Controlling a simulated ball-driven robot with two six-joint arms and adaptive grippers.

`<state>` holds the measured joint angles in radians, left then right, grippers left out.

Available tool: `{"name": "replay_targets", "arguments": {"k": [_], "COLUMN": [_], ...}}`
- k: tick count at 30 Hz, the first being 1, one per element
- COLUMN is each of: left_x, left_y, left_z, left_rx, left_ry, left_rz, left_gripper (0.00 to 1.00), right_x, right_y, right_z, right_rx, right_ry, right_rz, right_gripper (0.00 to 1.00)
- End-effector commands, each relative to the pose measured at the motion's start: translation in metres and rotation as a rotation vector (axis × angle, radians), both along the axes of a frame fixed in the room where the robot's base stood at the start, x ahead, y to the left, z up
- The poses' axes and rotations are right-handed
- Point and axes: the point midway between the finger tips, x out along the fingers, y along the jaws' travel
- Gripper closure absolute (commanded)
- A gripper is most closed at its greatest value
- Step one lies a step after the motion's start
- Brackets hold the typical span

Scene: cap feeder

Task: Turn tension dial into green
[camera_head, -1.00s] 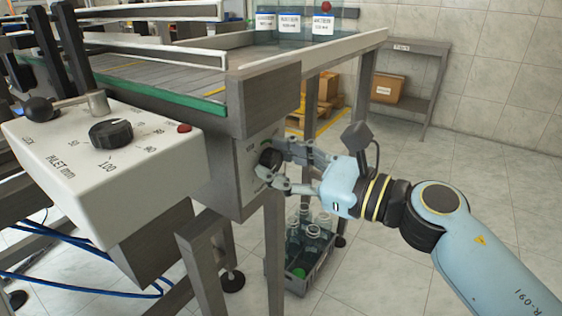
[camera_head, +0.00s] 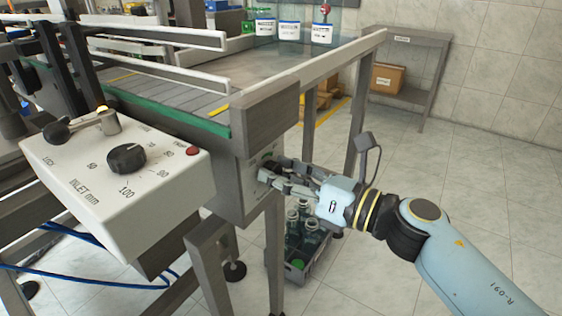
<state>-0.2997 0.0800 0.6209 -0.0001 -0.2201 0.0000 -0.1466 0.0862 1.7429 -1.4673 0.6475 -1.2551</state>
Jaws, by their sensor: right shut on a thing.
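The tension dial (camera_head: 267,169) is a dark knob on a small grey panel (camera_head: 252,189) at the end of the conveyor frame, with a bit of green marking above it. My right gripper (camera_head: 271,176) reaches in from the right and is shut on the dial, its fingers on either side of the knob. The fingers cover much of the dial, so I cannot tell where its pointer stands. My left gripper is not in view.
A white control box (camera_head: 115,180) with a black inlet knob (camera_head: 127,159) and red button juts out at left. A crate of bottles (camera_head: 300,262) stands on the floor below the gripper. Labelled containers (camera_head: 290,24) stand on the conveyor table. Floor at right is clear.

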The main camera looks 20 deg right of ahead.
Motion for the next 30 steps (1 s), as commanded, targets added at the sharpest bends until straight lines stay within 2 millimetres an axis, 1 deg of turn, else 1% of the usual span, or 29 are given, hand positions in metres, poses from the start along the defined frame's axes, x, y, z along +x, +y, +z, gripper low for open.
{"name": "replay_targets", "arguments": {"k": [1, 3, 30], "left_x": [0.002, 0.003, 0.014], "left_y": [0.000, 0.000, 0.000], "left_z": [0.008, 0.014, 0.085], "left_rx": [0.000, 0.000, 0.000], "left_ry": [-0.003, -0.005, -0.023], "left_rz": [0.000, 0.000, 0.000], "left_gripper": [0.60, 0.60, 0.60], "right_x": [0.000, 0.000, 0.002], "right_y": [0.000, 0.000, -0.002], "right_z": [0.004, 0.004, 0.001], "right_rx": [0.036, 0.088, 0.762], "right_ry": [0.029, 0.069, 0.594], "right_rz": [-0.001, -0.001, -0.001], "right_gripper": [0.95, 0.95, 0.95]}}
